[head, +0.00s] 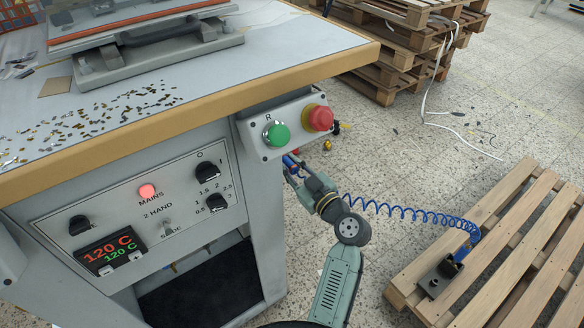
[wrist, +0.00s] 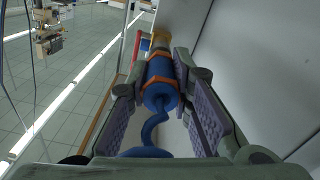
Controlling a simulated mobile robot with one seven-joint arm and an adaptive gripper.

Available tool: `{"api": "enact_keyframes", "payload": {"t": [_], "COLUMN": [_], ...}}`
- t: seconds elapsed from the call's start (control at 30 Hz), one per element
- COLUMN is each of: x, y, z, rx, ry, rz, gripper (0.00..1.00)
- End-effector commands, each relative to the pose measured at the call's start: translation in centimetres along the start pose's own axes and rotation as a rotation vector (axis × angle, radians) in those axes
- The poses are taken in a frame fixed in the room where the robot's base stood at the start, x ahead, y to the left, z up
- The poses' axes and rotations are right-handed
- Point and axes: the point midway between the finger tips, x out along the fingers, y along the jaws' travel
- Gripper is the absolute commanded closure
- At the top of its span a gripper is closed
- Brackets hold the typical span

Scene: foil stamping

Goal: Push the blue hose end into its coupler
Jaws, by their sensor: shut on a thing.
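The blue hose end (wrist: 160,82), a blue cylinder with orange bands, lies between the two padded fingers of my gripper (wrist: 161,70) in the wrist view. My gripper is shut on it. A brass-coloured piece (wrist: 160,38), perhaps the coupler, shows just beyond the hose end, roughly in line with it. I cannot tell whether they are joined. In the head view my gripper (head: 293,168) is beside the machine's leg below the button box, with a bit of the blue hose end (head: 288,160) showing. The coupler is not clear there.
The coiled blue hose (head: 405,212) stretches from my gripper to a dark bracket (head: 437,278) on a wooden pallet (head: 505,262). The button box (head: 290,128) with green and red buttons juts out above my gripper. Open floor lies between machine and pallet.

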Motion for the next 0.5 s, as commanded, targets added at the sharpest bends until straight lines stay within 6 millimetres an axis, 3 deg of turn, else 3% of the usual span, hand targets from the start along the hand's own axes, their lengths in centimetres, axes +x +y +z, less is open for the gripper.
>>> {"api": "enact_keyframes", "payload": {"t": [0.17, 0.2, 0.5], "x": [0.47, 0.52, 0.47], "y": [-0.03, -0.02, -0.01], "z": [0.05, 0.03, 0.01], "rx": [0.000, 0.000, 0.000], "ry": [0.000, 0.000, 0.000], "rz": [0.000, 0.000, 0.000], "gripper": [1.00, 0.79, 0.59]}}
